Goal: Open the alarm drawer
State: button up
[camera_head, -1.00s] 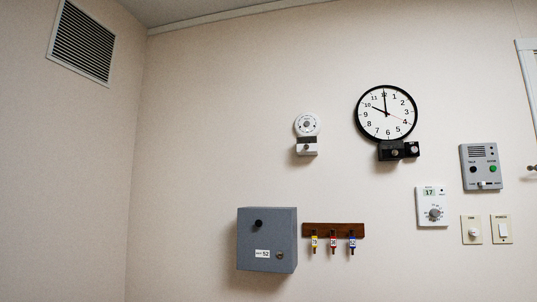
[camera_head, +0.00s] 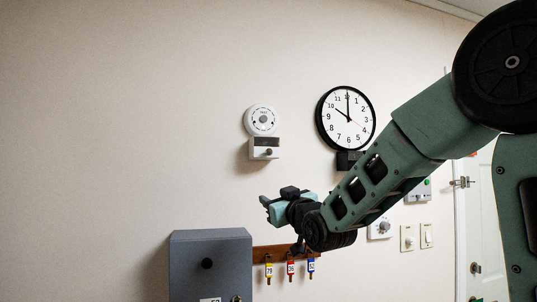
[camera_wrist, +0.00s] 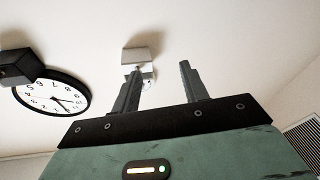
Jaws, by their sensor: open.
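The drawer looks closed. My gripper (camera_head: 265,205) is open and empty, below the drawer in the head view and apart from it. In the wrist view my gripper's fingers (camera_wrist: 160,68) point up toward the wall. The drawer box (camera_wrist: 141,57) shows beyond them, near the left fingertip. The dial is mostly hidden there.
A black-rimmed clock (camera_head: 346,117) with a dark box (camera_head: 349,160) under it hangs right of the alarm. A grey cabinet (camera_head: 208,262) and a wooden key rack (camera_head: 262,252) are below. A thermostat (camera_head: 380,228) is farther right. The wall left of the alarm is bare.

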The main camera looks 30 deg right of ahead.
jog(key=t+h+p, duration=0.1)
jog(key=t+h, duration=0.1)
send_near(270, 153)
jog(key=p+x, duration=0.8)
jog(key=p, duration=0.2)
jog(key=shift+w+r, duration=0.1)
jog(key=shift+r, duration=0.1)
jog(key=shift+w, duration=0.45)
